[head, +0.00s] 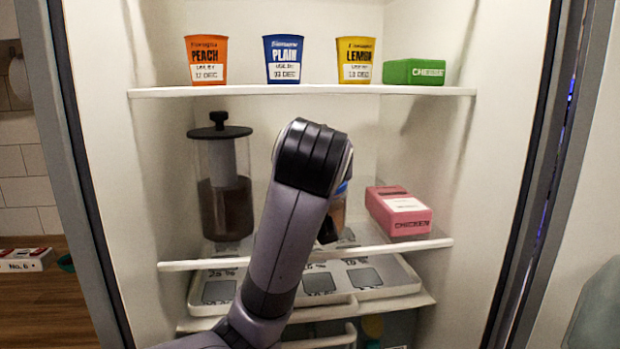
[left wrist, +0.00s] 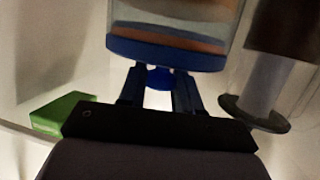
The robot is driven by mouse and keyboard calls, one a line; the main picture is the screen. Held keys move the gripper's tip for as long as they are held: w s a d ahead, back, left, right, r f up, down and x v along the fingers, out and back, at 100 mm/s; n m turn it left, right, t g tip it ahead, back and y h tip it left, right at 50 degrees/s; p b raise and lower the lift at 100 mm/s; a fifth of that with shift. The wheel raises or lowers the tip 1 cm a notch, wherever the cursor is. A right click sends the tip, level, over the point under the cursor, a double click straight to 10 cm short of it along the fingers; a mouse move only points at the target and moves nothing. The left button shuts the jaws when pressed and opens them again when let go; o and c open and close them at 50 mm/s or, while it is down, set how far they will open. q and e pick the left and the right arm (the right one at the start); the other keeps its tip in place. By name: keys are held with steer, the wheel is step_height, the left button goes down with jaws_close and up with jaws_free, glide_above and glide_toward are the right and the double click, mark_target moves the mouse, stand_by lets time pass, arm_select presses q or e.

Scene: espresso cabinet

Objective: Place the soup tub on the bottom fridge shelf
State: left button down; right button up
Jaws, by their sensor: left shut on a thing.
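The soup tub (head: 338,212) is a clear tub with orange-brown contents and a blue lid. In the head view it shows only partly, behind my left arm, in the space above the glass middle shelf. In the left wrist view the tub (left wrist: 175,25) is large, with its blue lid towards my gripper. My left gripper (left wrist: 160,82) is shut on the blue knob of the lid. In the head view my arm hides most of this gripper. Whether the tub touches the shelf is hidden. A lower shelf (head: 425,300) shows beneath the glass one. My right gripper is not in view.
A dark plunger jar (head: 222,195) stands left of the tub, and a pink box (head: 398,212) lies close on its right. A white tray (head: 400,282) with marked places lies below the glass shelf (head: 430,243). Several cups and a green box (head: 413,71) stand on the top shelf.

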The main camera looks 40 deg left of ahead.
arm_select(q)
steer(key=shift+w+a+b, duration=0.45)
steer(key=shift+w+a, duration=0.2)
steer(key=shift+a, duration=0.15)
steer(key=r+p+x, duration=0.1)
steer(key=p+x, duration=0.2)
steer(key=x, duration=1.2)
steer(key=shift+w+a+f, duration=0.1)
steer(key=c, duration=1.2)
jaws_free()
steer(key=shift+f, duration=0.2)
steer(key=o, duration=0.4)
steer(key=shift+r, duration=0.1)
